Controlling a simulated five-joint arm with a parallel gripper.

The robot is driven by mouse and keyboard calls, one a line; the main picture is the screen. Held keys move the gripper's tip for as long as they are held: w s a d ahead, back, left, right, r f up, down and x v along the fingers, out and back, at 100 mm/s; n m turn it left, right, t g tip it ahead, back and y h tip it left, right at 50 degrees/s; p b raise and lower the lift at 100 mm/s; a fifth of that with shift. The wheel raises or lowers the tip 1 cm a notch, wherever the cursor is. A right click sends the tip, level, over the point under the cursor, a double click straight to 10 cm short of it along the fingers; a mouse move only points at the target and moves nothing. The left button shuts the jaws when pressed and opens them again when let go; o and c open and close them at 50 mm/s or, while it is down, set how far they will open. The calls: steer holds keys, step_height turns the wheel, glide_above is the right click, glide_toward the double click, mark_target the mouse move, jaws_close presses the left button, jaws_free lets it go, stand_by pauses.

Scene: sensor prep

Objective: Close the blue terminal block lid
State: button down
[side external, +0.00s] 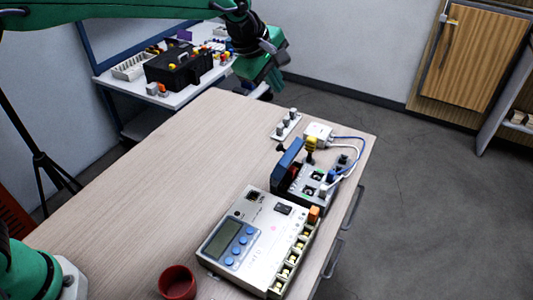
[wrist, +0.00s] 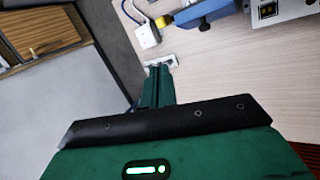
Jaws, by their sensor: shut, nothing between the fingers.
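The blue lid (side external: 287,159) stands raised and tilted on the left side of the terminal block (side external: 312,182), near the right side of the table. Part of the blue lid (wrist: 207,12) also shows at the top of the wrist view. My gripper (side external: 264,88) is shut and empty, above the far edge of the table. It is well apart from the lid, up and to the left of it in the side external view. In the wrist view my gripper (wrist: 157,80) points toward a small strip of knobs, with the lid off to the upper right.
A large grey device (side external: 262,240) with a display stands in front of the block. A white box (side external: 318,133) with cables and a knob strip (side external: 286,124) sit behind it. A red cup (side external: 177,282) stands at the near edge. The table's left and middle are clear.

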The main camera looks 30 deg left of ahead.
mark_target(284, 156)
steer(key=shift+s+a+r+n+g+y, duration=1.15)
steer(key=shift+a+r+n+g, duration=0.4)
steer(key=shift+g, duration=1.15)
steer(key=shift+s+d+f, duration=0.1)
steer(key=shift+f, duration=1.25)
steer(key=shift+d+f, duration=0.1)
steer(key=shift+f, duration=1.2)
steer(key=shift+f, duration=0.15)
steer(key=d+f, duration=0.3)
steer(key=f, duration=0.8)
steer(key=shift+w, duration=0.25)
